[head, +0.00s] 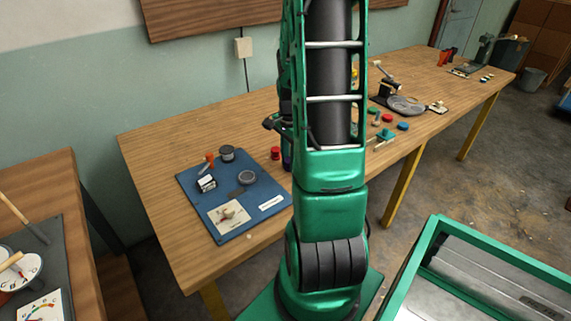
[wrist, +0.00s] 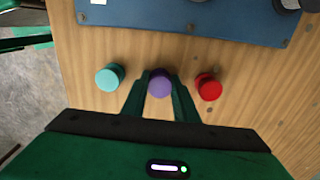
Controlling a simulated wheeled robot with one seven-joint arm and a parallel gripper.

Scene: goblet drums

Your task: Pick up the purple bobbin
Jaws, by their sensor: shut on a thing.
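The purple bobbin (wrist: 160,84) stands between the two fingers of my gripper (wrist: 160,88) in the wrist view. The fingers are shut on its sides. Its round top faces the camera and its lower part is mostly hidden. A light teal bobbin (wrist: 108,78) stands to its left and a red bobbin (wrist: 208,87) to its right, both apart from the fingers.
A blue board (wrist: 190,18) with small parts lies just beyond the bobbins; it also shows in the head view (head: 262,222). The wooden table (head: 150,150) runs along the wall. More small coloured pieces (head: 386,134) lie right of my arm. Bare wood surrounds the bobbins.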

